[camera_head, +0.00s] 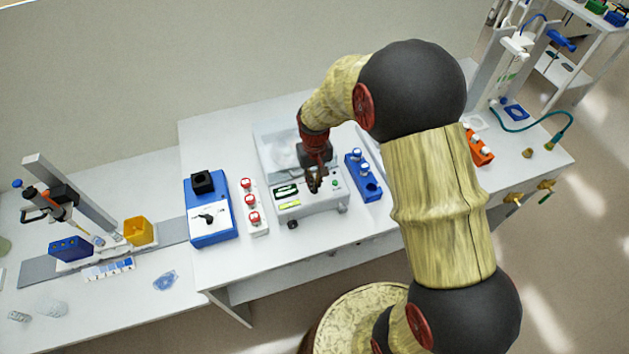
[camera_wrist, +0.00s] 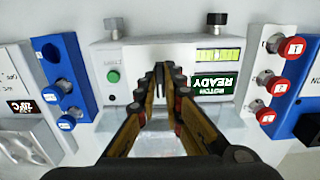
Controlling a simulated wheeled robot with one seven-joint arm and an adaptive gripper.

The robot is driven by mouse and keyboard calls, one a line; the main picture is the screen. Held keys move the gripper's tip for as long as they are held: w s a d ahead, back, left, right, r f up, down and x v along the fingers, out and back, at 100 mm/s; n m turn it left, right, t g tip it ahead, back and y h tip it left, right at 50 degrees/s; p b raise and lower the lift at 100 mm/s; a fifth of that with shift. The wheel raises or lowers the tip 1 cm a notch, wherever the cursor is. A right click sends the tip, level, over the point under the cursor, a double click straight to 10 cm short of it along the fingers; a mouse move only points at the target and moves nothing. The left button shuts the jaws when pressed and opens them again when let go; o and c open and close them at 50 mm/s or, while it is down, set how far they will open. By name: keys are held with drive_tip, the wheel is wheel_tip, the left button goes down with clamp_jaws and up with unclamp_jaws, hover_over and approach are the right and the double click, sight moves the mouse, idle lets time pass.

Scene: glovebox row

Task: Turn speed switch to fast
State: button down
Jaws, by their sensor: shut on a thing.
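The white machine (camera_head: 312,205) with a clear lid stands in the middle of the bench. Its front panel also shows upside down in the wrist view (camera_wrist: 140,54). The panel carries a green button (camera_wrist: 112,76), a dark display reading "MOTION READY" (camera_wrist: 213,84) and a yellow-green gauge (camera_wrist: 218,56). My gripper (camera_head: 314,189) is at this panel, between button and display. In the wrist view its fingertips (camera_wrist: 160,68) come together there, shut on the speed switch. The fingers hide the switch, so I cannot read its setting.
A blue rack with vials (camera_head: 365,178) and a white rack with red-capped vials (camera_head: 252,207) flank the machine closely. A blue device with a black knob (camera_head: 209,212) stands farther left. A bare strip of bench lies in front of the machine.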

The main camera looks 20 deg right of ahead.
drive_tip(key=c, duration=1.9)
unclamp_jaws()
drive_tip(key=shift+r, duration=0.1)
wheel_tip(320, 180, up, 12)
drive_tip(key=shift+f, duration=0.1)
